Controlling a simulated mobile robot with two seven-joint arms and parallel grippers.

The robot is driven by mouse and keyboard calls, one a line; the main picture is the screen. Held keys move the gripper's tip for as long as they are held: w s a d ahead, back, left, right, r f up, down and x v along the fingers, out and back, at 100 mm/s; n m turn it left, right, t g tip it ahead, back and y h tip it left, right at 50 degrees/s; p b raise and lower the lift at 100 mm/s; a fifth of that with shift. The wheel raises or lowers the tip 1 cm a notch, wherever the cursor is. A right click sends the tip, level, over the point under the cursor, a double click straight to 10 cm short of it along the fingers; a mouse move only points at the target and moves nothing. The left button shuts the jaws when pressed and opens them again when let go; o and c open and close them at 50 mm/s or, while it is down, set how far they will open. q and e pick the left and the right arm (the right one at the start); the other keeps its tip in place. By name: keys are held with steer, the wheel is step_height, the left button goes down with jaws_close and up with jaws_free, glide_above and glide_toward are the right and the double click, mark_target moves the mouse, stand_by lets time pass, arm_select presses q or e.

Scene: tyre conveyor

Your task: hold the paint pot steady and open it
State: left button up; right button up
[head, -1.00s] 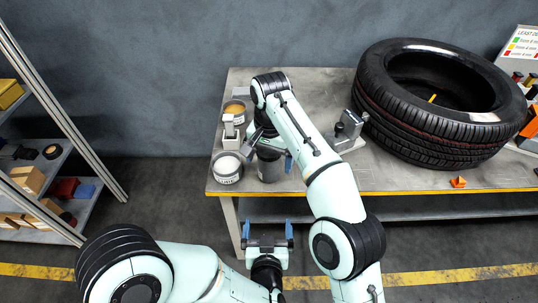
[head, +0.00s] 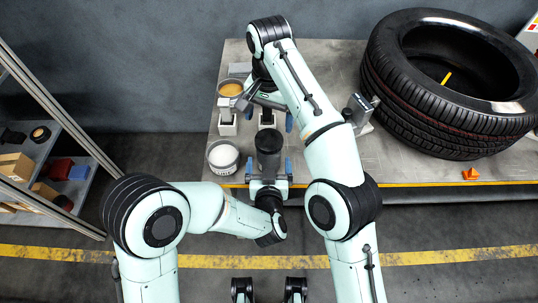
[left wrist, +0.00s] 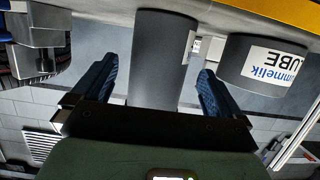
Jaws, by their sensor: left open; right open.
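A tall dark grey pot (head: 268,143) stands upright near the table's front edge. My left gripper (head: 268,168) is open at its front, with one blue finger on each side of it. In the left wrist view the pot (left wrist: 160,60) stands between the open fingers, with gaps visible on both sides. My right gripper (head: 268,104) is open behind the pot, over the table; its own arm partly hides it. A short grey can with white contents (head: 223,156) stands left of the pot, and its printed label (left wrist: 277,66) shows in the left wrist view.
A can with orange contents (head: 231,88) and small pale blocks (head: 227,122) stand behind. A grey device (head: 360,112) and a large tyre (head: 450,85) are to the right. A shelf rack (head: 45,150) is at the left. The table's front right is mostly clear.

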arm_select(q)
steer(key=shift+x, duration=2.3)
